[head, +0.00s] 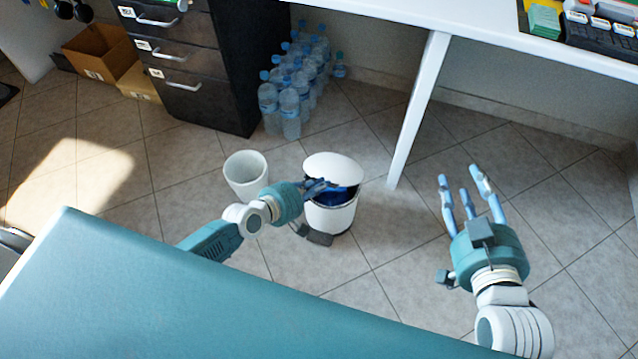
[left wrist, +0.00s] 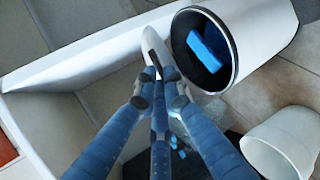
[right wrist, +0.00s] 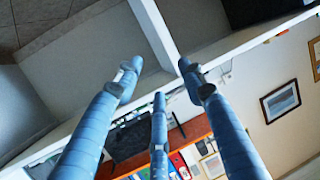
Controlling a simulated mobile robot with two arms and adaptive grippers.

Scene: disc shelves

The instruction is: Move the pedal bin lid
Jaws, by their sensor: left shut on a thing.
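The white pedal bin (head: 331,222) stands on the tiled floor left of the white table leg. Its white lid (head: 333,167) is raised at an angle, and blue shows inside the bin. My left gripper (head: 318,186) is shut on the lid's edge at the front of the bin. In the left wrist view, its fingertips (left wrist: 160,80) meet the lid (left wrist: 153,46), seen nearly edge-on, beside the bin's open mouth (left wrist: 203,48). My right gripper (head: 466,182) is open and empty, with fingers spread, to the right of the bin.
A white open bucket (head: 245,176) stands just left of the pedal bin. Several water bottles (head: 292,105) stand behind it, beside a dark drawer cabinet (head: 190,75). The white table leg (head: 415,115) is close on the right.

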